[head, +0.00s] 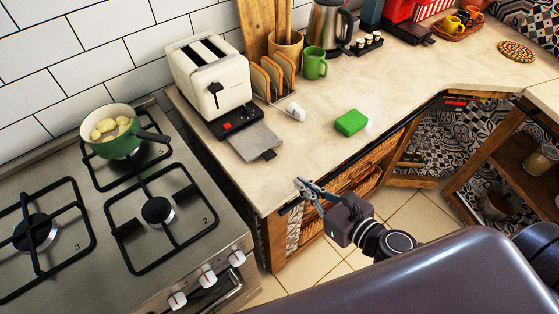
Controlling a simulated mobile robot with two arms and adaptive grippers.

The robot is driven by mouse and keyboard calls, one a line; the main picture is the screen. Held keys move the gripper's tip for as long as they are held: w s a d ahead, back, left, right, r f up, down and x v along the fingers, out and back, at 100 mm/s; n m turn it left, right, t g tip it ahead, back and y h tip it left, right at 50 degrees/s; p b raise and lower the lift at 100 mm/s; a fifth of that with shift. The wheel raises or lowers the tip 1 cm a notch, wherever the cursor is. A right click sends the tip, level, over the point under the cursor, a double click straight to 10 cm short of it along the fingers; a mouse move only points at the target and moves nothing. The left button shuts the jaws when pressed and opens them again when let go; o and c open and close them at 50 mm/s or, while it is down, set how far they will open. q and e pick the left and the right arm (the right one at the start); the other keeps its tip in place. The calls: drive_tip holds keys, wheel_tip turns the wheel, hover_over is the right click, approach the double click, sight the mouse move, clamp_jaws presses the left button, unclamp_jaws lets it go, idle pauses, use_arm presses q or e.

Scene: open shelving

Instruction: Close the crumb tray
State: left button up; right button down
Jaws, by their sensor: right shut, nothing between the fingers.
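A cream toaster (211,79) with a black base stands on the counter near the tiled wall. Its grey crumb tray (254,141) sticks out from the front of the base over the counter. My right gripper (301,185) is shut and empty near the counter's front edge, below and to the right of the crumb tray and apart from it. My left gripper is not in view.
A stove with a green pot (121,131) is on the left. A green sponge (351,123) lies right of the tray. A toast rack (272,77), a white plug (294,110), a green mug (314,63) and a kettle (329,25) stand behind. The counter (300,145) between tray and sponge is clear.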

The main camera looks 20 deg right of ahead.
sight(289, 180)
drive_tip(key=p+x, duration=0.1)
drive_tip(key=x, duration=0.4)
drive_tip(key=shift+w+a+r, duration=0.1)
drive_tip(key=shift+w+a, duration=0.05)
drive_tip(key=shift+w, duration=0.1)
drive_tip(key=w, duration=0.1)
drive_tip(key=w+a+p, duration=0.1)
drive_tip(key=w, duration=0.1)
drive_tip(key=shift+p, duration=0.3)
drive_tip(key=shift+w+a, duration=0.15)
drive_tip(key=shift+w, duration=0.3)
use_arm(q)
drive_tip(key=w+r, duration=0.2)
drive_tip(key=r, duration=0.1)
use_arm(e)
drive_tip(key=w+a+p, duration=0.1)
drive_tip(key=w, duration=0.2)
drive_tip(key=w+a, duration=0.1)
drive_tip(key=w, duration=0.3)
drive_tip(key=w+a+p, duration=0.1)
drive_tip(key=w+a, duration=0.1)
drive_tip(key=w, duration=0.2)
drive_tip(key=shift+w+a+p, duration=0.15)
drive_tip(key=shift+w+p, duration=0.05)
drive_tip(key=shift+p, duration=0.15)
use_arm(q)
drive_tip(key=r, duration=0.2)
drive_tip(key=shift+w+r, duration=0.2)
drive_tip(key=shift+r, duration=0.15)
